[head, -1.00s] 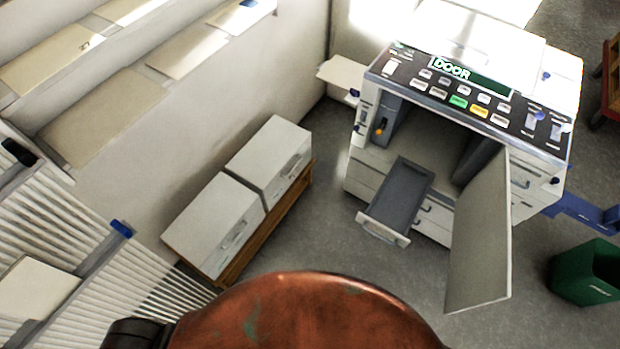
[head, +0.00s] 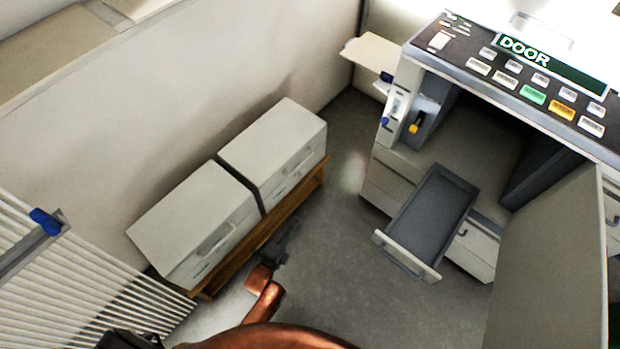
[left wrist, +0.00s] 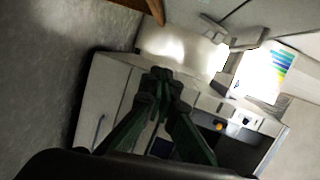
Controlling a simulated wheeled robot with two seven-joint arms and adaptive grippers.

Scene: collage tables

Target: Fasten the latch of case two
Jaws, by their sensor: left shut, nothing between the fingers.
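Two pale grey cases stand side by side on a low wooden bench, a nearer one (head: 190,222) and a farther one (head: 275,150). Each has a handle on its front face. Small fittings below the handles are too small to read as open or fastened, and I see no number telling which is case two. My left gripper (head: 288,232) is beside the bench, in front of the cases and apart from them. In the left wrist view its dark green fingers (left wrist: 162,76) are together and empty. My right gripper is not in view.
A large machine (head: 520,85) marked DOOR stands at the right, with a pulled-out grey drawer (head: 432,210) and an open door panel (head: 550,265). Grey floor (head: 340,290) is clear between bench and drawer. A white slatted rack (head: 75,290) is at the lower left.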

